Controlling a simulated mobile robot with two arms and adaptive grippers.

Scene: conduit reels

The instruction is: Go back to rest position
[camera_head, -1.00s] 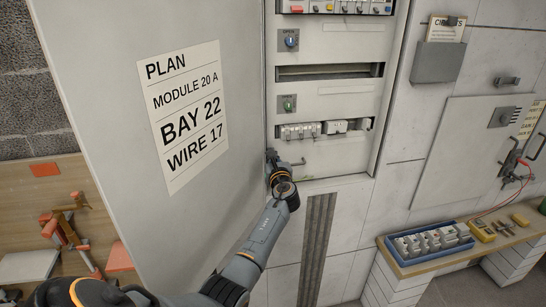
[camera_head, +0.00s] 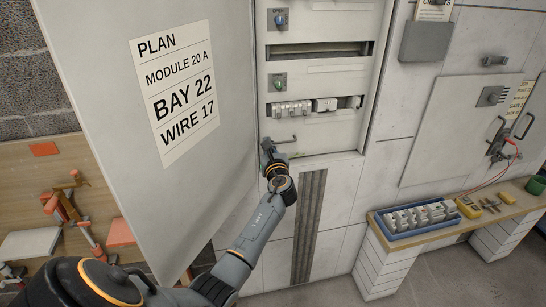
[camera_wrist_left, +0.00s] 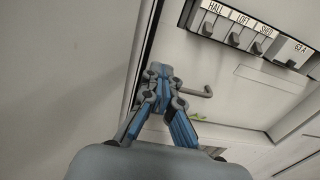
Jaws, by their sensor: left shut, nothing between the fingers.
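My left gripper (camera_head: 268,148) is in front of the lower left part of the open electrical cabinet (camera_head: 330,137), just below its lowest module row. Its blue-sided fingers are shut with nothing between them in the left wrist view (camera_wrist_left: 160,72). A small bent handle (camera_head: 287,140) on the cabinet's lower cover is close beside the fingertips; it also shows in the left wrist view (camera_wrist_left: 198,92). Contact with it cannot be told. My right gripper is not in view.
The open cabinet door (camera_head: 200,200) with a plan sheet (camera_head: 175,85) stands left of my arm. Floor at lower right is clear.

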